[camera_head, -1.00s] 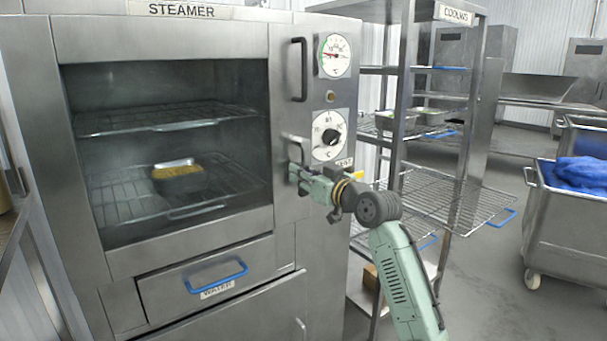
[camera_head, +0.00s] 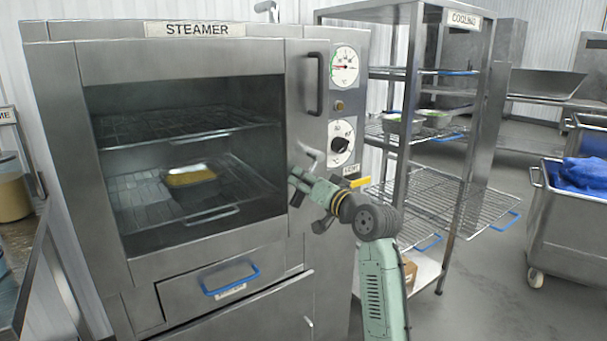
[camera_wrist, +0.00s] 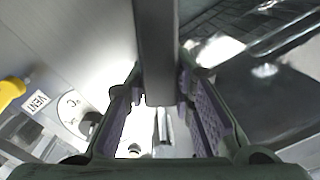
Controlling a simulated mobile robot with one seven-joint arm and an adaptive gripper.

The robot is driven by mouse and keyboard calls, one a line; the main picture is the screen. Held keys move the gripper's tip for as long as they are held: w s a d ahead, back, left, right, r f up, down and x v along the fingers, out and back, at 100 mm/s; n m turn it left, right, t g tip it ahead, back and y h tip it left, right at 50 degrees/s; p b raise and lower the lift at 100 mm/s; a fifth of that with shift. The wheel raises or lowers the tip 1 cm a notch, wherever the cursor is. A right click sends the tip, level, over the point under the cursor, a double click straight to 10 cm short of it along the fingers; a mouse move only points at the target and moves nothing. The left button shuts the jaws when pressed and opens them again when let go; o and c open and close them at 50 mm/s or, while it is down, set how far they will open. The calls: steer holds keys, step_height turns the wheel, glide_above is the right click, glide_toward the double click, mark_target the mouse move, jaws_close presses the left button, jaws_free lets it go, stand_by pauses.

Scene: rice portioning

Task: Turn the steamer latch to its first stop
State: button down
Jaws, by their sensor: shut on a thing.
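The steamer (camera_head: 68,120) stands at the left with its windowed door flush with the front. The latch's exact angle is hard to tell.
A round gauge (camera_head: 343,67), a dial (camera_head: 341,142) and a yellow vent handle (camera_head: 360,182) sit right of the door. A pan (camera_head: 190,176) with yellow food is inside. The cooling rack (camera_head: 405,110) stands close to my arm's right.

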steer(key=shift+s+a+r+m+p, duration=0.2)
steer(key=shift+a+r+m+p, duration=0.3)
steer(key=shift+a+r+m, duration=0.15)
steer(key=shift+r, duration=0.1)
stand_by(0.8)
steer(key=c, duration=1.7)
jaws_free()
steer(key=shift+w, duration=0.1)
steer(key=shift+o, duration=1.3)
steer(key=shift+w+a+f, duration=0.5)
steer(key=shift+a+f, duration=0.05)
steer(key=shift+o, duration=0.2)
steer(key=shift+a, duration=0.15)
steer(key=shift+s+f, duration=0.1)
steer(key=shift+s+d, duration=0.1)
steer(key=shift+d, duration=0.15)
